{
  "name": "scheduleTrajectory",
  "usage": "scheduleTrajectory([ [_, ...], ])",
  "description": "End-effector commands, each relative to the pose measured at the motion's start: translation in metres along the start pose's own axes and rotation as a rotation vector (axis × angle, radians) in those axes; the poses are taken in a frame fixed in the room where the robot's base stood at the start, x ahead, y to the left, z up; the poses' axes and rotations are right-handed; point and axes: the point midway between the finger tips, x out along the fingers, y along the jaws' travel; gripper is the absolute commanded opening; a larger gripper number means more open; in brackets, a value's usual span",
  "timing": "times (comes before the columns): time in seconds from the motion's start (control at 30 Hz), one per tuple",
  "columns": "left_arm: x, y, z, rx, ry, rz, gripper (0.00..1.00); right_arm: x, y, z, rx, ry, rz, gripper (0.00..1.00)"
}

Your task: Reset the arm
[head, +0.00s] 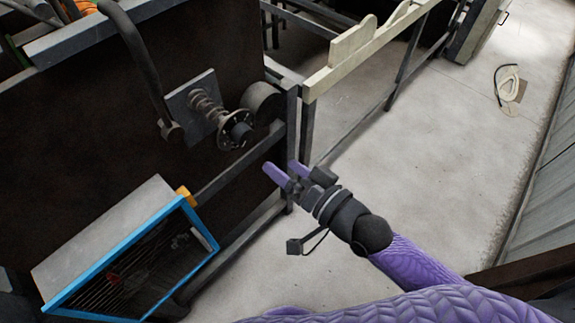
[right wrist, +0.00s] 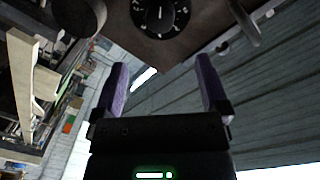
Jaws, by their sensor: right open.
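My right arm comes in from the lower right in the head view, with a purple sleeve-like cover. My right gripper (head: 280,170) points up and left, toward the machine's dark panel. Its two purple fingers are apart with nothing between them. In the right wrist view the gripper (right wrist: 165,85) also shows open and empty, below a black dial (right wrist: 160,12). In the head view a spring-and-knob mechanism (head: 215,110) sits on the dark panel, up and left of the fingertips and apart from them. My left gripper is not in view.
A blue-framed box (head: 205,228) with a grey top stands at the lower left. A dark metal frame post (head: 291,140) stands close by the right gripper. A cream rail (head: 365,45) runs to the upper right. The concrete floor (head: 430,150) at right is mostly clear, apart from a coiled hose-like item (head: 508,85).

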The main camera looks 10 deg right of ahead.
Motion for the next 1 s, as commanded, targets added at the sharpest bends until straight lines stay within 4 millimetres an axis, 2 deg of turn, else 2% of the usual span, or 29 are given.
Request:
scheduleTrajectory([
  [0.27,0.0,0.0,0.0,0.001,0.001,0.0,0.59,0.001,0.001,0.0,0.0,0.0,0.001,0.95],
  [0.33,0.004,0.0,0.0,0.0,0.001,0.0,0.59,0.0,0.011,0.008,-0.012,-0.009,0.026,0.95],
  [0.37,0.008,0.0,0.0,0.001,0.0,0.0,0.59,0.0,0.023,0.015,-0.025,-0.02,0.052,0.95],
  [0.47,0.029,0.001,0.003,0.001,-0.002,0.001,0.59,-0.009,0.09,0.064,-0.105,-0.1,0.214,0.95],
  [0.5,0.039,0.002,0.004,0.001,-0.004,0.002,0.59,-0.019,0.124,0.09,-0.146,-0.154,0.297,0.95],
  [0.53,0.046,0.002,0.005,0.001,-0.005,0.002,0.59,-0.028,0.148,0.112,-0.175,-0.202,0.359,0.95],
  [0.6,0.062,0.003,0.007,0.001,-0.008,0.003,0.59,-0.057,0.199,0.162,-0.235,-0.329,0.491,0.95],
  [0.67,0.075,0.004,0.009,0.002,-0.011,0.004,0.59,-0.087,0.234,0.207,-0.274,-0.454,0.59,0.95],
  [0.7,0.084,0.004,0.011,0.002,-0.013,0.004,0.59,-0.111,0.253,0.238,-0.294,-0.547,0.647,0.95],
  [0.77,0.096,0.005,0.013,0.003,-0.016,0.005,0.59,-0.149,0.274,0.285,-0.315,-0.695,0.718,0.95],
  [0.8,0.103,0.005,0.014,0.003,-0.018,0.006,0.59,-0.175,0.283,0.313,-0.324,-0.793,0.753,0.95],
  [0.83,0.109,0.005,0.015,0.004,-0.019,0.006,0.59,-0.194,0.286,0.334,-0.327,-0.865,0.773,0.95],
  [0.9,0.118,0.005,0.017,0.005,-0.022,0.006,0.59,-0.234,0.288,0.373,-0.329,-1.019,0.799,0.95],
  [1.0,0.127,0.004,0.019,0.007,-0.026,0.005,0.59,-0.277,0.281,0.41,-0.321,-1.18,0.808,0.95],
])
